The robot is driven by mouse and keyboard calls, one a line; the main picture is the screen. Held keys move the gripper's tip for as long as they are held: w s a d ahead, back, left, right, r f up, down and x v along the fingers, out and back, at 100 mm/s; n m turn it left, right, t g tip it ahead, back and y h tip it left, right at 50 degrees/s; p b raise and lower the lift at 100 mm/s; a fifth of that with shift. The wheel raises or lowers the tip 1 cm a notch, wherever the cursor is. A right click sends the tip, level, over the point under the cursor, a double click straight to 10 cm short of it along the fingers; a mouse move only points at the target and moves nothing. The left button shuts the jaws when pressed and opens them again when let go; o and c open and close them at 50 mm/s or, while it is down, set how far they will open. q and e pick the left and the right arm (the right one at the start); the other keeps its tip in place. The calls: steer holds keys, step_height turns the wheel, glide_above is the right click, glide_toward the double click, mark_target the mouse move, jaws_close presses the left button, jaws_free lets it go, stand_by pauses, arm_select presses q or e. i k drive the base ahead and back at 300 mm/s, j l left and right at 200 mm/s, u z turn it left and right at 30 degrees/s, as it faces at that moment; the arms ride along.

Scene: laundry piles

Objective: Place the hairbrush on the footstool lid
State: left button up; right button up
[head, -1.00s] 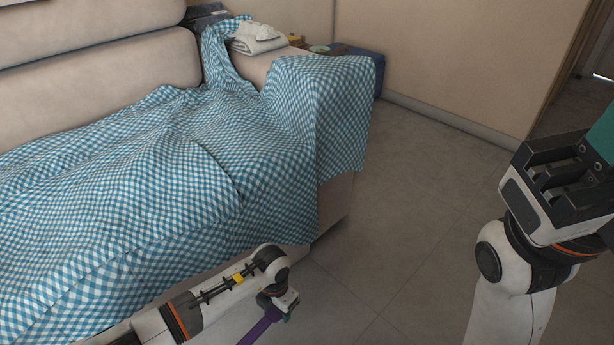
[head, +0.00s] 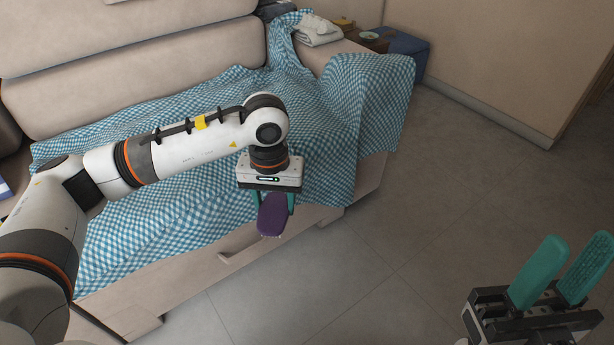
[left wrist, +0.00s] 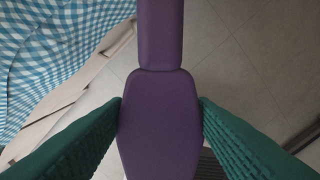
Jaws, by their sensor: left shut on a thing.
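The purple hairbrush (head: 271,216) is held in my left gripper (head: 273,200), in front of the sofa's front edge and above the floor. In the left wrist view, the wide part of the hairbrush (left wrist: 158,125) sits between the two green fingers, with its handle running to the top edge. My right gripper (head: 575,258) is open and empty at the lower right, over the floor. I cannot clearly make out a footstool lid; a dark blue box-like thing (head: 408,57) stands past the sofa's far end, and I cannot tell whether it is the footstool.
The beige sofa (head: 180,55) is draped with a blue-and-white checked cloth (head: 350,120). Folded light cloth (head: 318,30) lies at its far end, near a small brown surface (head: 375,40) with small items. The tiled floor (head: 400,230) is clear at right, bounded by a wall.

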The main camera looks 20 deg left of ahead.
mark_target(402, 44)
steer(key=i+l+z, duration=0.3)
steer(key=i+z, duration=0.6)
steer(key=i, duration=0.25)
steer(key=i+l, duration=0.1)
steer(key=i, duration=0.85)
steer(key=i+l+z, duration=0.1)
steer(key=i, duration=0.8)
steer(key=i+j+u, duration=0.25)
steer(key=i+u, duration=0.15)
steer(key=i, duration=0.35)
steer(key=i+u, duration=0.4)
steer(key=i, duration=0.35)
steer(key=i+j, duration=0.15)
steer(key=j, duration=0.25)
steer(key=i+j+z, duration=0.15)
steer(key=j, duration=0.2)
steer(key=i+j, duration=0.2)
steer(key=j, duration=0.2)
steer(key=i+j+z, duration=0.1)
steer(key=j, duration=0.3)
steer(key=i+j, duration=0.15)
steer(key=j, duration=0.25)
steer(key=i+z, duration=0.05)
